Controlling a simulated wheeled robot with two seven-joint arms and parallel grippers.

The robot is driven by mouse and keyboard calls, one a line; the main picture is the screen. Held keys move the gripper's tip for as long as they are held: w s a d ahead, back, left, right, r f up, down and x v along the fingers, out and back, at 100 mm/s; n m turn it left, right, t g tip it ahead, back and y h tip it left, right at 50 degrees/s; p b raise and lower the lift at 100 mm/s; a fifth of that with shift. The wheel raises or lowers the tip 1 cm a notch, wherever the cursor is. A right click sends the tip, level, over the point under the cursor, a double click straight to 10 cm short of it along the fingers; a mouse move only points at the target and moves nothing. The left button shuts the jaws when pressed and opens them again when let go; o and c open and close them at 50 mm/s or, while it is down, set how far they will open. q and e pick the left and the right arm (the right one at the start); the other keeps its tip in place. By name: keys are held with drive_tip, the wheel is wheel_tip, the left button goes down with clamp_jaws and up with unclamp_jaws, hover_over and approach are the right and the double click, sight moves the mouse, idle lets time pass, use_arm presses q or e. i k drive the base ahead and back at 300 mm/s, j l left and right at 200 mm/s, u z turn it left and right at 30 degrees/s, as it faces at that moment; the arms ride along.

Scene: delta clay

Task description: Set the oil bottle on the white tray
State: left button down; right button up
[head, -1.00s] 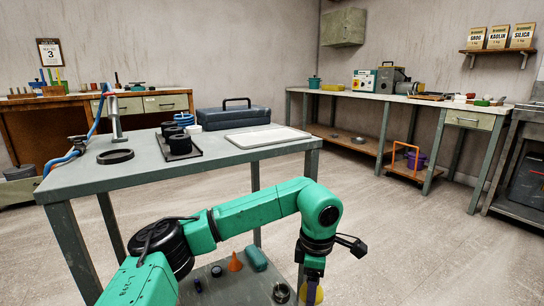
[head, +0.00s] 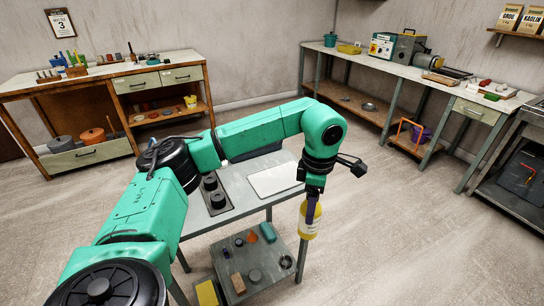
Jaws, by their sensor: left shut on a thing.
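The oil bottle (head: 309,226), yellow with a pale label, hangs upright from my left gripper (head: 313,200). The gripper is shut on its upper part and partly hides it. The bottle is in the air, just past the right edge of the table and apart from it. The white tray (head: 273,180) lies flat on the tabletop, left of the gripper and a little higher in the picture. It looks empty. My right gripper is not in view.
A dark rack with black cylinders (head: 215,196) stands on the table left of the tray. The lower shelf (head: 262,283) holds an orange cone, a teal case and other small items. My left arm hides much of the table. Open floor lies to the right.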

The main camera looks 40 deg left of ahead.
sight(291, 173)
drive_tip(key=u, duration=1.9)
drive_tip(key=i+l+u, duration=0.15)
drive_tip(key=l, duration=0.3)
drive_tip(key=l+u, duration=0.2)
drive_tip(key=l, duration=0.25)
